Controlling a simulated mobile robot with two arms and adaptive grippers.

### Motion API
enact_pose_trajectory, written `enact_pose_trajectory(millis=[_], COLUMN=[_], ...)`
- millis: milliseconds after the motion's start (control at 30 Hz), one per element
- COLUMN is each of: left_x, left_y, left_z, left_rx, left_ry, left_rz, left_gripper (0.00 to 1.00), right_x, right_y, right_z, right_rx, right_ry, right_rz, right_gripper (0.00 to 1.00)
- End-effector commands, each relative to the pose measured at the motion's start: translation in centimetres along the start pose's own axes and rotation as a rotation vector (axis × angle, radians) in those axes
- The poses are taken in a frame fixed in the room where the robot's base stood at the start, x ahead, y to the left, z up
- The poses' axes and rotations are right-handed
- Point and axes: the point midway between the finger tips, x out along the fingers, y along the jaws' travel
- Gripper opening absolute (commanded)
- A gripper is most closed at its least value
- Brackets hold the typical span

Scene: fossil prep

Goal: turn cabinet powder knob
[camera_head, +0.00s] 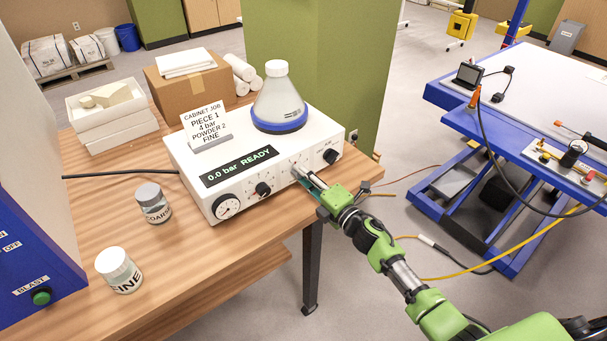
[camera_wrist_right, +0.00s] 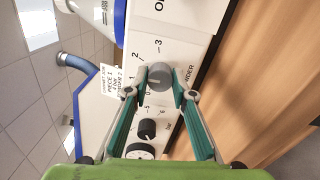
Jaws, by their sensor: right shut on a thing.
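The white cabinet control box (camera_head: 190,165) stands on the wooden bench, its display reading "0.0 bar READY". My right gripper (camera_head: 300,172) reaches its front from the right and hides the powder knob in the head view. In the right wrist view the grey, round powder knob (camera_wrist_right: 159,76) sits between the two fingertips of my right gripper (camera_wrist_right: 160,84), which are shut on it. Printed numbers, with 2 and 3 readable, surround the knob; its pointer setting is unclear. A card (camera_head: 206,124) on top reads "4 bar, POWDER 2, FINE". My left gripper is out of view.
A black knob (camera_head: 262,189) and a gauge (camera_head: 226,206) are left of my gripper; another knob (camera_head: 331,156) is right. A blue-based flask (camera_head: 279,100) tops the box. COARSE (camera_head: 153,203) and FINE (camera_head: 119,270) jars stand on the bench (camera_head: 200,265).

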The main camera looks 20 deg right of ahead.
Motion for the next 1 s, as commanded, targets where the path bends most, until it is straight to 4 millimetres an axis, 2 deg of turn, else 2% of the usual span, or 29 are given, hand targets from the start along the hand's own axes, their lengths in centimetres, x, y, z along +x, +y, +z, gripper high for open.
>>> enact_pose_trajectory(millis=[200,500,1000], left_x=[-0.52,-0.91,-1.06], left_y=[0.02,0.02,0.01], left_z=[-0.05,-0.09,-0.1], left_rx=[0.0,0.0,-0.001], left_ry=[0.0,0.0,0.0], left_rz=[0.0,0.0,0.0], left_gripper=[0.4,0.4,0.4], right_x=[-0.05,-0.06,-0.06], right_y=[-0.03,-0.13,-0.19], right_z=[0.06,0.05,-0.03], right_rx=[0.188,0.382,0.483], right_ry=[0.0,-0.001,0.0], right_rz=[-0.003,-0.003,-0.003], right_gripper=[0.02,0.02,0.02])
